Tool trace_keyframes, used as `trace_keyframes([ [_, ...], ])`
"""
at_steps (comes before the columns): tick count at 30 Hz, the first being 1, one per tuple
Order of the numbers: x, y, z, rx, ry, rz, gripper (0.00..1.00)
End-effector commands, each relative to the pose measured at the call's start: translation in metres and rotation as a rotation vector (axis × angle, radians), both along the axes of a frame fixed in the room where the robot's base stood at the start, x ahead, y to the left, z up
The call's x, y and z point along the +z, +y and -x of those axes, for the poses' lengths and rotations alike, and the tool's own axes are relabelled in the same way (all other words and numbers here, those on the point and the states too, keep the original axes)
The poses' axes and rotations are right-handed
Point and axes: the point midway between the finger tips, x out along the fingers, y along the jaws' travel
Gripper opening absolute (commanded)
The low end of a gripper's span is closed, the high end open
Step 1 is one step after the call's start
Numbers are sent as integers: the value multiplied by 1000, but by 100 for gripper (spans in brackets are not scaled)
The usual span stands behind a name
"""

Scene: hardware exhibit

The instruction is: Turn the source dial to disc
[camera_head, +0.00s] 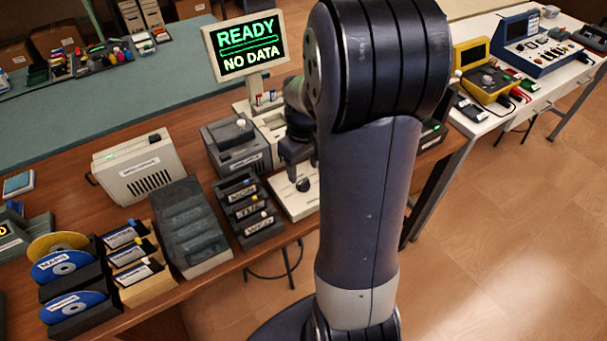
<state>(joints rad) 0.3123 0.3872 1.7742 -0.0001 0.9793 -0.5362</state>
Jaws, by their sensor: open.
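A dark round knob (303,184), which looks like the source dial, sits on a flat beige panel (287,204) near the table's front edge. Its markings are too small to read, so I cannot tell its setting. My gripper (297,163) is open just above and behind the knob in the picture, partly hidden by my own arm. I cannot tell whether its fingers touch the knob. A monitor (245,46) behind shows "READY" and "NO DATA" in lit letters.
Left of the panel are a rack of labelled cartridges (246,208), a grey drive box (238,146), a grey stepped holder (190,228) and a beige case (139,168). Discs in dark stands (80,319) are at the far left. A white bench (535,97) stands right. My arm hides the middle.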

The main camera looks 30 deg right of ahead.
Motion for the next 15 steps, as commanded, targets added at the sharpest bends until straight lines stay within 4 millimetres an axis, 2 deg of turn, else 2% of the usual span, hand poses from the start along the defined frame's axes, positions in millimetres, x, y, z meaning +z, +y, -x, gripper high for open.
trace_keyframes([
  [1, 13, 0, -1, 0, -7, 2, 55],
  [6, 43, 0, -1, 0, -4, 1, 55],
  [10, 57, 0, 0, 1, -2, 1, 55],
  [15, 63, 0, 0, 1, 0, 0, 55],
])
